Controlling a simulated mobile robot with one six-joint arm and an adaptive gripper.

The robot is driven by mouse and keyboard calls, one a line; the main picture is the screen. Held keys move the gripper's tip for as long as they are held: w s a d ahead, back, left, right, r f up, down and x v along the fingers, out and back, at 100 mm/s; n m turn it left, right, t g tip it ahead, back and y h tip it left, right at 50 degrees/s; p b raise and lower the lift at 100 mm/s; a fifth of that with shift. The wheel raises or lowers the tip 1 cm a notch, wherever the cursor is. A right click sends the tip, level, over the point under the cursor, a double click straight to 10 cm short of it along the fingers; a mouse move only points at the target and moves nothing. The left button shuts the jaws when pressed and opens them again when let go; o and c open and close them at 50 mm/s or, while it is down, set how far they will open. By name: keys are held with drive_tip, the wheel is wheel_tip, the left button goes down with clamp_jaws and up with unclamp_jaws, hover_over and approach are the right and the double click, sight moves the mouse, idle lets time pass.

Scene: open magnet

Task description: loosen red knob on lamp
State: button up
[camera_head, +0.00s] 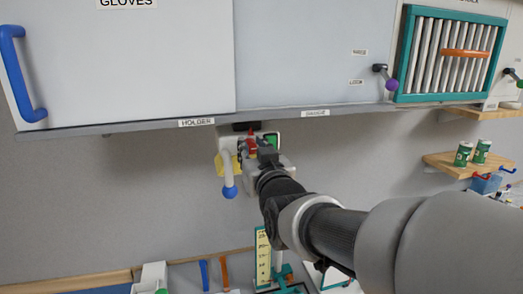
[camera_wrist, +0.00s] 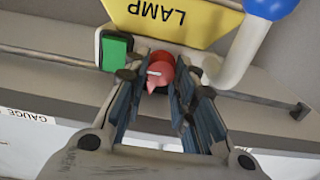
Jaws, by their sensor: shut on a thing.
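The red knob (camera_wrist: 160,71) sits on the lamp unit between the fingers of my gripper (camera_wrist: 157,84) in the wrist view. A pale pointer mark shows on the knob's face. My gripper is shut on the knob. The lamp unit carries a yellow LAMP label (camera_wrist: 172,18), a green block (camera_wrist: 116,51) to the left of the knob and a white lever with a blue ball (camera_wrist: 270,8) to the right. In the head view the lamp (camera_head: 228,168) hangs under the cabinet, and my gripper (camera_head: 252,147) reaches it from the lower right, partly hiding the knob.
A cabinet with a blue handle (camera_head: 22,75) and a shelf edge (camera_head: 150,127) run above the lamp. A teal slatted frame (camera_head: 450,55) and a purple-ended lever (camera_head: 387,77) are to the right. Wooden shelves (camera_head: 465,163) hold green cans. The wall left of the lamp is clear.

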drive_tip(key=shift+f+n+b, duration=0.1)
drive_tip(key=shift+n+b, duration=0.3)
drive_tip(key=shift+b, duration=0.2)
drive_tip(key=shift+c, duration=0.3)
drive_tip(key=n+b, duration=0.3)
drive_tip(key=shift+a+f, duration=0.1)
drive_tip(key=n+b, duration=0.3)
drive_tip(key=n, duration=0.2)
drive_tip(key=n+b, duration=0.1)
drive_tip(key=n, duration=0.3)
drive_tip(key=shift+n, duration=0.4)
drive_tip(key=n, duration=0.4)
drive_tip(key=shift+a, duration=0.1)
drive_tip(key=shift+n, duration=0.3)
drive_tip(key=o, duration=0.8)
drive_tip(key=shift+s, duration=0.1)
